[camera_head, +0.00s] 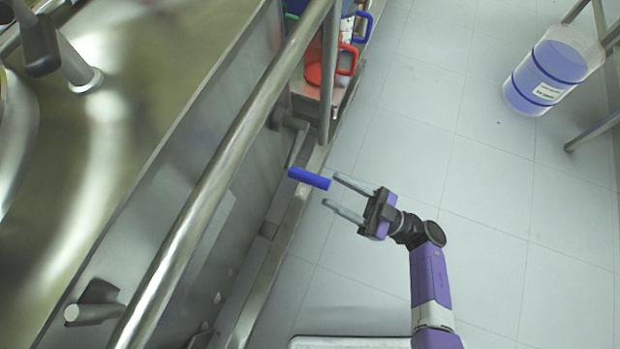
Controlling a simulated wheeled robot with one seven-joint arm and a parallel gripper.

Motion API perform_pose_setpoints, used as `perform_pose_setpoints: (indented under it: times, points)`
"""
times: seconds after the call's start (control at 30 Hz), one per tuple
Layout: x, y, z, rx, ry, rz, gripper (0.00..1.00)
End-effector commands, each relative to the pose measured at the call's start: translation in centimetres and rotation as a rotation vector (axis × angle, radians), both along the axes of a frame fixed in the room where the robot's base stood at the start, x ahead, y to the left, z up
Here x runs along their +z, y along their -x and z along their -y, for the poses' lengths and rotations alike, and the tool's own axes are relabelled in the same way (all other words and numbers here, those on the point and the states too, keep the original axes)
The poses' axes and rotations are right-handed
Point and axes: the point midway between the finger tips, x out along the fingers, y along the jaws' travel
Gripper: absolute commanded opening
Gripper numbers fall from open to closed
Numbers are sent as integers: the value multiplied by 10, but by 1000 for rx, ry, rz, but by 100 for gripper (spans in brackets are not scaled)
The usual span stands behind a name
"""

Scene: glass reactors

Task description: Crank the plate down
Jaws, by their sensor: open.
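The crank shows as a blue cylindrical handle (309,178) on a short metal arm (297,148), which joins a shaft at the side of the steel frame. My gripper (332,192) is open and empty. Its two fingers point left toward the handle's right end. The upper fingertip is close to that end; I cannot tell whether it touches. The lower fingertip is apart from the handle. I cannot tell which surface is the plate.
A long steel rail (225,160) runs diagonally left of the handle, beside a large metal vessel (120,110). Red jugs (325,65) stand on a ledge above. The tiled floor right of my arm is clear.

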Motion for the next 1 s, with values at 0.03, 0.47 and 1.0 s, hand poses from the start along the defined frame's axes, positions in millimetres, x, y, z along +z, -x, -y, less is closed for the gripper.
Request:
perform_pose_setpoints:
  times: [0.03,0.47,1.0]
  points:
    - [-1,-1,-2,9,1,-2,46]
    - [21,-18,-53,12,0,-1,46]
    - [29,-24,-68,8,0,-2,38]
